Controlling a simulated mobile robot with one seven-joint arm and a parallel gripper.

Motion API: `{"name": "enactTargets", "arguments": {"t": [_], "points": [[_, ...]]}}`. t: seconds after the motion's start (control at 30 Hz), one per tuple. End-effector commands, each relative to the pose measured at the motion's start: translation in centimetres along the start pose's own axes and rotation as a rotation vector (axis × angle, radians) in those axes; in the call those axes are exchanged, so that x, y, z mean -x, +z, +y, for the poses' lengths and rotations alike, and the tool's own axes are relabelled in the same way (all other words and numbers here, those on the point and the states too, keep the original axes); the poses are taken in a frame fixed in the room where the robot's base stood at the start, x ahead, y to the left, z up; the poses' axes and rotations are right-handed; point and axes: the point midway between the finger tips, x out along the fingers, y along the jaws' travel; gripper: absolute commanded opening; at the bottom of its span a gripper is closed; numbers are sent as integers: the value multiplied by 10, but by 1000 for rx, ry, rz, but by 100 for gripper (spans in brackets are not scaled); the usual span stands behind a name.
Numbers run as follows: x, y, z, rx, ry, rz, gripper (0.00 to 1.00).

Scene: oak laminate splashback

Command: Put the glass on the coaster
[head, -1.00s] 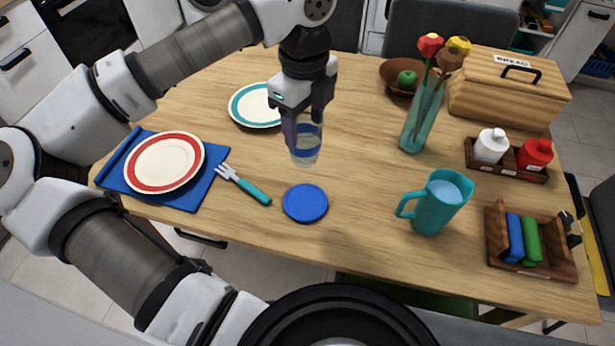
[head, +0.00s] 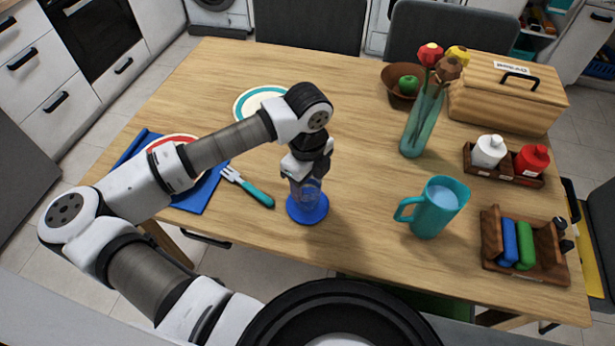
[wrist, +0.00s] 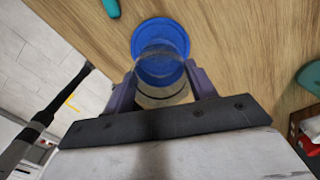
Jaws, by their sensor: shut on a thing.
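The clear glass (head: 309,193) is upright between the fingers of my gripper (head: 304,184). The blue round coaster (head: 322,214) lies flat on the table directly below the glass. In the wrist view my gripper (wrist: 162,84) has a finger on each side of the glass (wrist: 160,92), and the coaster (wrist: 152,27) shows beyond and through it. The glass overlaps the coaster in both views. I cannot tell whether its base touches the coaster or is slightly above it.
A teal pitcher (head: 437,208) stands right of the coaster. A fork with a teal handle (head: 256,194) lies just to the left. A teal-rimmed plate (head: 245,103), a tall flower vase (head: 420,125) and a wooden bread box (head: 490,103) are farther back. The table's front edge is close.

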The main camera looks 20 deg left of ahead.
Motion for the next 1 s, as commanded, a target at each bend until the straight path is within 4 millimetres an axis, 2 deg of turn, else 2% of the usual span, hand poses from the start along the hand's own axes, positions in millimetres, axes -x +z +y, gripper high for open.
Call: {"name": "enactTargets", "arguments": {"t": [0.3, 0.33, 0.5, 0.83, 0.93, 1.0], "points": [[-4, 0, 0, 0, 0, -1, 15], [-4, 0, 0, 0, 0, 0, 57], [-2, 0, 0, 0, 0, 0, 78], [0, 0, 0, 0, 0, 1, 78], [6, 1, 0, 0, -1, -2, 78], [17, 1, -1, 0, -2, -3, 78]]}}
